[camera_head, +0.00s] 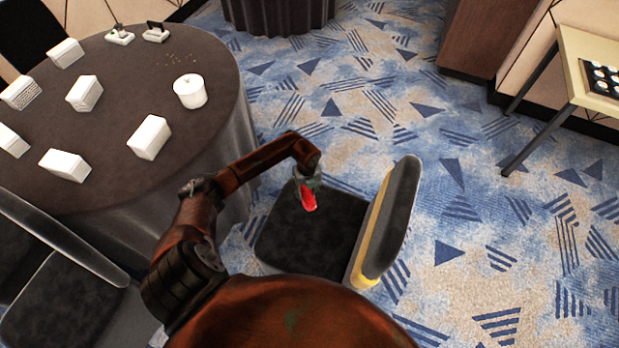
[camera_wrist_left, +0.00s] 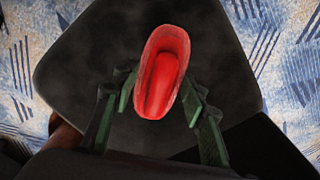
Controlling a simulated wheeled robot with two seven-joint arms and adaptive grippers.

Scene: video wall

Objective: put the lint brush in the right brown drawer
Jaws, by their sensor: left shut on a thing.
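A red, hollow-looking object (camera_head: 308,199), which I take for the lint brush, is in my left gripper (camera_head: 307,181). In the left wrist view the red brush (camera_wrist_left: 162,72) sticks out ahead between the green fingers of the left gripper (camera_wrist_left: 155,112). The gripper is shut on it, above the dark seat of a chair (camera_head: 310,232). The far end of the brush points away from the wrist. My right gripper is out of view. I cannot make out a brown drawer for certain.
A brown wooden cabinet side (camera_head: 485,38) stands at the upper right. A round dark table (camera_head: 115,105) with several white boxes and a white round container (camera_head: 190,91) is at the left. A light table (camera_head: 590,60) is at the far right. Patterned carpet (camera_head: 470,220) lies open at right.

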